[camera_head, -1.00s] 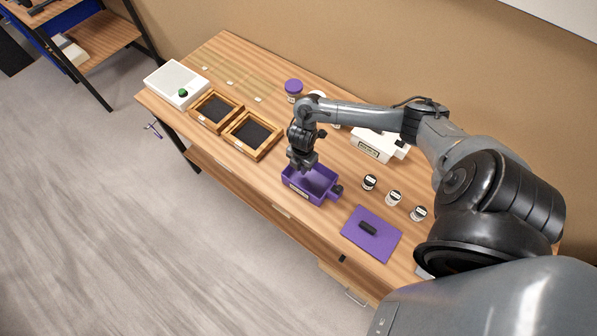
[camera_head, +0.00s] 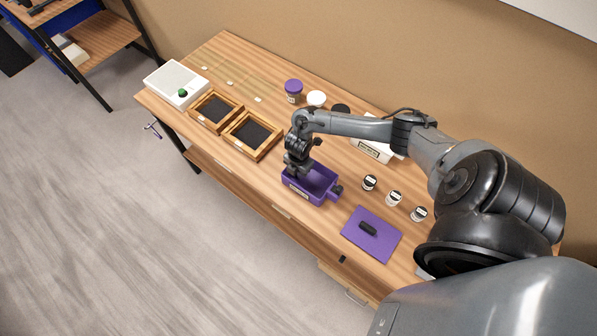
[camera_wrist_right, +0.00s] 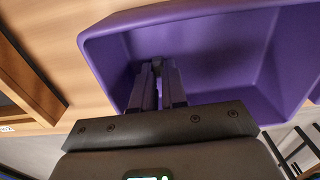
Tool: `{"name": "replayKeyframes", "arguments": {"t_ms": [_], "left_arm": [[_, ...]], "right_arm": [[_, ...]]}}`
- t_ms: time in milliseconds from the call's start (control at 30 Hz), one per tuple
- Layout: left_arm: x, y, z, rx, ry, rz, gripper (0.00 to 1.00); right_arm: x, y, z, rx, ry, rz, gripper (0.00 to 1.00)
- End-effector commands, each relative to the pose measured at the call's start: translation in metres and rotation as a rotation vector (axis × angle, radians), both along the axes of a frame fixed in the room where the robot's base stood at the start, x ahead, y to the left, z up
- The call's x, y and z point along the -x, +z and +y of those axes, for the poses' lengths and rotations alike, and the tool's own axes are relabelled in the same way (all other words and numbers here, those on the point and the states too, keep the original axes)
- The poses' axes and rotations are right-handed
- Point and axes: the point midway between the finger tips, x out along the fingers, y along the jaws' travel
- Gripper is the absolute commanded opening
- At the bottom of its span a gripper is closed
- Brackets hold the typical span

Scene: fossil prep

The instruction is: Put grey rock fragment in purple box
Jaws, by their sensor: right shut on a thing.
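The purple box (camera_head: 322,186) stands open on the wooden table near its front edge; its inside also fills much of the right wrist view (camera_wrist_right: 210,50). My right gripper (camera_head: 292,173) is at the left part of the box, pointing down. In the right wrist view its fingers (camera_wrist_right: 159,72) reach in past the box rim, close together. They are shut on a small dark grey piece at their tips, seemingly the grey rock fragment (camera_wrist_right: 158,63), mostly hidden by the fingers. I cannot tell whether it touches the box floor. My left gripper is not in view.
Two wooden trays with dark insides (camera_head: 254,134) stand left of the box. A purple mat (camera_head: 362,243) with a black object lies to the right, and small jars (camera_head: 394,198) stand behind it. A small dark thing (camera_head: 338,189) is at the box's right end.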

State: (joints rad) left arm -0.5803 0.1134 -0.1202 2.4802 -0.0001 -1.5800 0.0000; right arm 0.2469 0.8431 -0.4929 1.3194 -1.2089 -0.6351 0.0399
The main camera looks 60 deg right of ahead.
Motion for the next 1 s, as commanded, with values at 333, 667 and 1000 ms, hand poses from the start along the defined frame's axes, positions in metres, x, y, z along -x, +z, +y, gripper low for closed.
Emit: {"name": "replayKeyframes", "arguments": {"t_ms": [333,667,1000], "left_arm": [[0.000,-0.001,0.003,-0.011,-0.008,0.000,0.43],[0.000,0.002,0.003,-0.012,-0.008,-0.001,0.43],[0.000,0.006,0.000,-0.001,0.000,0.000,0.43]], "right_arm": [[0.000,-0.001,0.000,0.000,0.000,0.000,0.38],[-0.001,0.010,0.000,0.000,0.002,-0.002,0.38],[-0.001,0.068,0.000,0.002,0.003,-0.004,0.38]]}}
